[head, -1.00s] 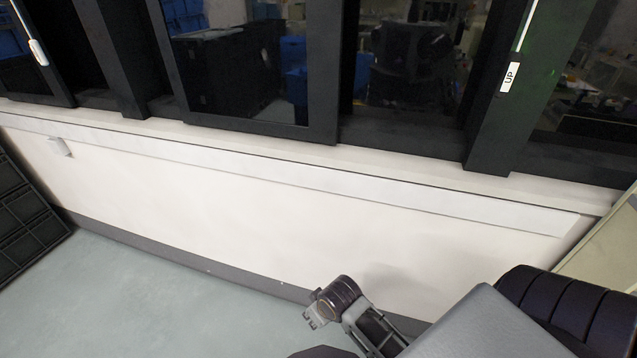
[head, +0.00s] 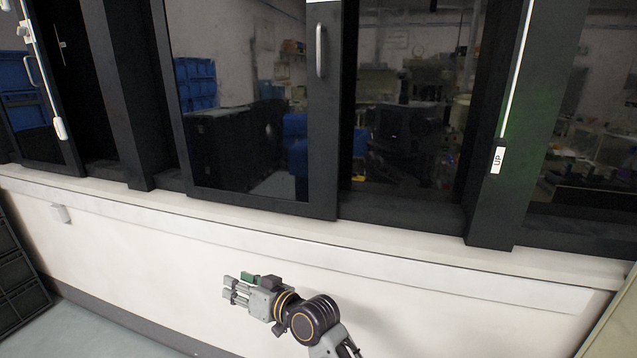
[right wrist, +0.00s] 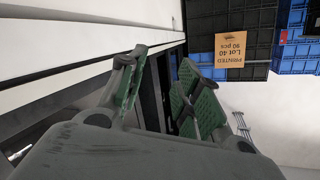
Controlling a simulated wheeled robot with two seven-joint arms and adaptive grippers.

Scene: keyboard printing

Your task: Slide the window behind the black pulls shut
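A black-framed window panel (head: 322,150) stands in the middle of the head view, with a grey upright handle (head: 319,50) on its right stile. To its right is an opening or further pane (head: 410,120) up to a black post; I cannot tell which. Another black-framed panel with a handle (head: 32,70) is at the far left. The pulls I see are white: one hangs at the left (head: 59,128), one marked UP (head: 498,159) at the right. My right gripper (head: 228,289) is open and empty, below the sill; its green-padded fingers stand apart in the right wrist view (right wrist: 158,90). My left gripper is out of view.
A pale sill (head: 400,243) and white wall run below the windows. Black crates (head: 12,270) stand at the lower left. Floor shows at the lower left.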

